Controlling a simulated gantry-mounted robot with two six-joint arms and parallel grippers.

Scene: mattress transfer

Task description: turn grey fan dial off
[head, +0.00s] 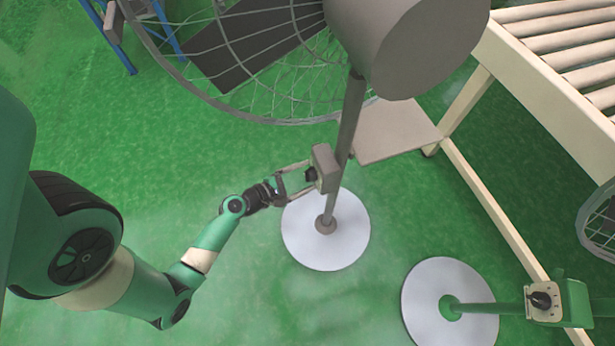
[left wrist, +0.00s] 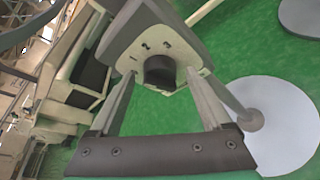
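The grey fan (head: 405,45) stands at the top middle of the head view on a thin pole with a round white base (head: 345,245). Its grey control box (head: 325,165) is on the pole. The black dial (head: 311,174) is on the box's left face; in the left wrist view the dial (left wrist: 159,70) sits below printed numbers. Which setting it points to is unclear. My left gripper (head: 298,180) is open at the box, its two fingers reaching to either side of the dial, with gaps visible in the left wrist view (left wrist: 158,78). My right gripper is out of view.
A green fan's base (head: 425,300) and control box with a black dial (head: 541,300) are at lower right. A cream-framed roller conveyor (head: 555,75) runs along the right. A blue-framed structure (head: 128,65) is at top left. Green floor is open around the left arm.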

